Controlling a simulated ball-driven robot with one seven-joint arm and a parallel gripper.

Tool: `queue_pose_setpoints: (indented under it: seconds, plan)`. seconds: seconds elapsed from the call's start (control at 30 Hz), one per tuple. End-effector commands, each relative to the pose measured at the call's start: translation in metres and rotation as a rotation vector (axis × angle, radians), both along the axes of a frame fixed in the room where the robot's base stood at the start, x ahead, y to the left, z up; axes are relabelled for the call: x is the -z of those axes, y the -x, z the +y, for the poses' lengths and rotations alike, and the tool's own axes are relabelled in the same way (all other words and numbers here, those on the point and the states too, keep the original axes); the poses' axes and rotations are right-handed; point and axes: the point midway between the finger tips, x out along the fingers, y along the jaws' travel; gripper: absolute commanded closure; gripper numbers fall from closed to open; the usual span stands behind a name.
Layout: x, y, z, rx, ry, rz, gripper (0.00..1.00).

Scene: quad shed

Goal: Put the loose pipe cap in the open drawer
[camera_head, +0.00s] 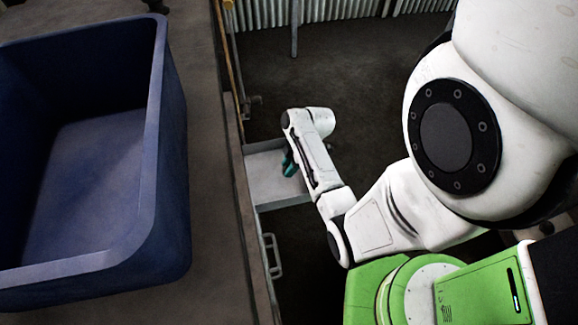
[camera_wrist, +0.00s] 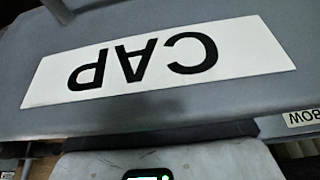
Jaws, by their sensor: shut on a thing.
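The open drawer (camera_head: 268,185) is a pale grey tray pulled out from the bench, in the middle of the head view. My gripper (camera_head: 289,160) hangs over the drawer's right part, partly hidden by my wrist. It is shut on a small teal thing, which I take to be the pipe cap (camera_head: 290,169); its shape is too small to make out. In the wrist view a white label reading CAP (camera_wrist: 160,66), upside down, lies on a grey surface. The cap and fingertips cannot be made out there.
A large blue bin (camera_head: 160,200) stands on the bench top (camera_head: 215,240), left of the drawer. A handle (camera_head: 272,256) sticks out from the bench front, nearer me than the drawer. In the wrist view part of another label reads BOW (camera_wrist: 302,117). Dark floor lies beyond.

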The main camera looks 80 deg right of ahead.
Motion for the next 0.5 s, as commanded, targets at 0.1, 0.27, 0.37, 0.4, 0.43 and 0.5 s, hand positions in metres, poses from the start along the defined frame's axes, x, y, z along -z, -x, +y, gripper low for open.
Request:
queue_pose_setpoints:
  seconds: [0.1,0.27,0.37,0.4,0.43,0.5]
  plan:
    - [0.0054,0.0002,-0.0002,0.000,0.000,0.000,0.95]
    - [0.0053,0.0001,-0.0002,0.000,0.001,0.000,0.95]
    - [0.0066,0.0002,0.0000,0.000,0.001,0.000,0.95]
    - [0.0080,0.0001,0.0001,0.000,0.000,0.000,0.95]
    - [0.0090,0.0001,0.0001,0.000,0.000,0.000,0.95]
    - [0.0077,0.0001,-0.0001,0.000,0.001,0.000,0.61]
